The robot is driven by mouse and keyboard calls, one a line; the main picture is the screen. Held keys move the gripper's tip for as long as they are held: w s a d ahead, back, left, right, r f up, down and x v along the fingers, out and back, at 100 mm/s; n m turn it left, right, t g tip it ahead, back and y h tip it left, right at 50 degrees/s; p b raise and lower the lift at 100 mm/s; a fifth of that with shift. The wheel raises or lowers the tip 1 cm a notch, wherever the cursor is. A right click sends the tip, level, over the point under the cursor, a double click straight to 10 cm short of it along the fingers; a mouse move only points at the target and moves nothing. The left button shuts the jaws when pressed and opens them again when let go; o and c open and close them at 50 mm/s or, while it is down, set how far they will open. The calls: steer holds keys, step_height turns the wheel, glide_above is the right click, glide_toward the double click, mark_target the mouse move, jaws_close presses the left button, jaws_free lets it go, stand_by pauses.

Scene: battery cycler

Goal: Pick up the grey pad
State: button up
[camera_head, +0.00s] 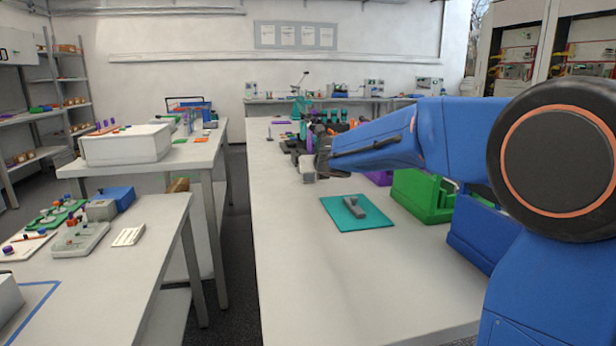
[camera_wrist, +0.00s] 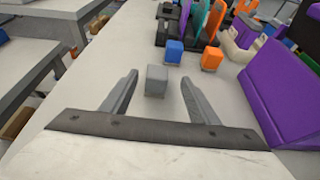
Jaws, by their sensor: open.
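A small grey block (camera_wrist: 156,80), which looks like the grey pad, stands on the pale bench in the wrist view. It shows between the two fingers of my gripper (camera_wrist: 159,77), with a gap on each side. The fingers are open and hold nothing. In the head view my gripper (camera_head: 308,163) is over the long bench, and I cannot clearly pick out the block beside it.
Blue (camera_wrist: 174,52) and orange (camera_wrist: 211,58) blocks stand just beyond the grey one. A purple bin (camera_wrist: 278,85) is on the right. A teal mat (camera_head: 340,222) bearing a grey piece (camera_head: 354,207) lies nearer, beside a green bin (camera_head: 420,197). The bench's front is clear.

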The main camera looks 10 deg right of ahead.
mark_target(308, 175)
steer(key=shift+a+x, duration=0.2)
steer(key=shift+x, duration=2.65)
steer(key=shift+f, duration=0.1)
steer(key=shift+s, duration=0.1)
steer(key=c, duration=1.1)
